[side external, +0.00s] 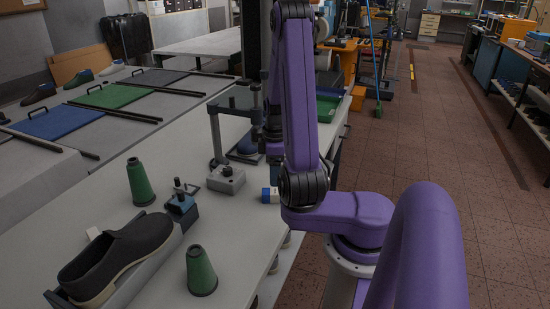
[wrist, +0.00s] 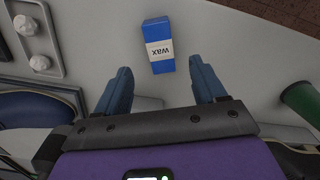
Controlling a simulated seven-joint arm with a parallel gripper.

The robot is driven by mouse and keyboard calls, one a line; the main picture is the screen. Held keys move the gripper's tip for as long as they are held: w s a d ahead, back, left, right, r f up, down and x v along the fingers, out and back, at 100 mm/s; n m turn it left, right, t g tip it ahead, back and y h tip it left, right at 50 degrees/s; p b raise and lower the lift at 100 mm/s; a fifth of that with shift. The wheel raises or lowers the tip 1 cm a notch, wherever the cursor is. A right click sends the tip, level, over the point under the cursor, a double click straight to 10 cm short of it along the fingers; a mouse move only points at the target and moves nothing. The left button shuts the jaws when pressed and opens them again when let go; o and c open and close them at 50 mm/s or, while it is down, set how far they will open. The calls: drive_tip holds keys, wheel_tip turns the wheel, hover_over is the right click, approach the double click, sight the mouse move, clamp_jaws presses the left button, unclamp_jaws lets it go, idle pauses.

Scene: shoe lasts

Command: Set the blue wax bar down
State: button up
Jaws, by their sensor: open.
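The blue wax bar (wrist: 156,28), with a white label reading "wax", lies on the pale bench top in the wrist view. It also shows in the side external view as a small blue and white block (side external: 269,195) near the bench's right edge. My gripper (wrist: 160,70) is open, with its two blue fingers apart. In the wrist view the bar appears between and beyond the fingertips, with a gap to each finger. In the side view my arm hides most of the gripper, and I cannot tell its exact height above the bar.
A press stand with a grey base (side external: 226,180) is left of the bar. Green cones (side external: 140,183) (side external: 201,271), a small dark tool (side external: 181,206) and a dark shoe (side external: 115,256) stand farther left and nearer. Bare bench top (side external: 236,225) lies in front of the bar.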

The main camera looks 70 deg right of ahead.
sight(275, 191)
drive_tip(key=w+a+r+n, duration=0.2)
drive_tip(key=w+a+r, duration=0.2)
drive_tip(key=a, duration=0.4)
drive_tip(key=w+a+r+n, duration=0.2)
drive_tip(key=w+a+r, duration=0.2)
drive_tip(key=a, duration=0.3)
drive_tip(key=s+a+r+n, duration=0.1)
drive_tip(key=s+a, duration=0.3)
drive_tip(key=s, duration=0.5)
drive_tip(key=s+a+r+n, duration=0.1)
drive_tip(key=s+a+n, duration=0.2)
drive_tip(key=s, duration=0.7)
drive_tip(key=shift+a, duration=1.15)
